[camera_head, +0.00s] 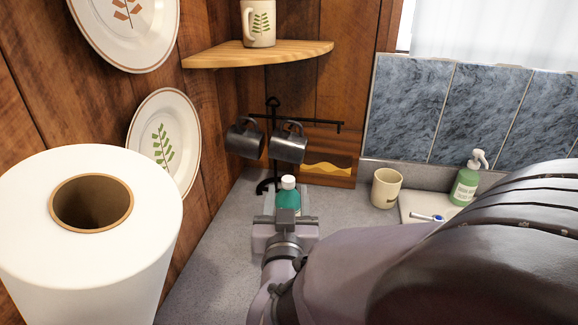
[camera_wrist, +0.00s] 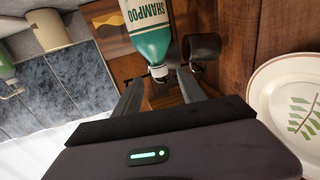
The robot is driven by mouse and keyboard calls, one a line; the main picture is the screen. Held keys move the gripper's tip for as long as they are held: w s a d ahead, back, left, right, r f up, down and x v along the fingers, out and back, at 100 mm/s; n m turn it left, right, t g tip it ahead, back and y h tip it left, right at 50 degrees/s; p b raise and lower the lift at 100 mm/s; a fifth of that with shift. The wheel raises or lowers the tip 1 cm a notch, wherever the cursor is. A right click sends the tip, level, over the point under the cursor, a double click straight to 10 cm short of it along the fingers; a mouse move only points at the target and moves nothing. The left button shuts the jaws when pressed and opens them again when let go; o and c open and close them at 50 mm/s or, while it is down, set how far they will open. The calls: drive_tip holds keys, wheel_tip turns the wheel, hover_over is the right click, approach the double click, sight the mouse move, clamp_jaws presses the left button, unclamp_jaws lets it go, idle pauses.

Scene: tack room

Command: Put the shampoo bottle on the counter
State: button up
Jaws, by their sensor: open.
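The shampoo bottle (camera_head: 288,200) is teal with a white cap and stands upright, cap up, over the grey counter (camera_head: 213,268) in the head view. My gripper (camera_head: 285,222) is in front of it and hides its lower part. In the wrist view, which is rolled over, the bottle (camera_wrist: 151,38) shows its SHAMPOO label, with its cap end near the gap between the open fingers of my gripper (camera_wrist: 160,80). I cannot tell whether the fingers touch it, or whether its base rests on the counter.
A black mug stand (camera_head: 272,140) with dark mugs is behind the bottle. A cream mug (camera_head: 386,188) and a green pump bottle (camera_head: 466,180) are to the right. A large paper roll (camera_head: 80,250) is at left. A wooden corner shelf (camera_head: 270,54) hangs above. Bare counter lies left of my gripper.

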drive_tip(key=s+d+f+m+g+b, duration=0.1)
drive_tip(key=s+d+f+g, duration=0.1)
drive_tip(key=s, duration=0.6)
drive_tip(key=s+d+f+m+g+y+b, duration=0.1)
drive_tip(key=s+d+f+g, duration=0.2)
drive_tip(key=s+d+g, duration=0.2)
drive_tip(key=s+d+f+m+g+y+b, duration=0.1)
drive_tip(key=s+d+f+m+g+b, duration=0.1)
drive_tip(key=s, duration=0.9)
drive_tip(key=d+f+g, duration=0.1)
drive_tip(key=d+g, duration=0.1)
drive_tip(key=g, duration=0.1)
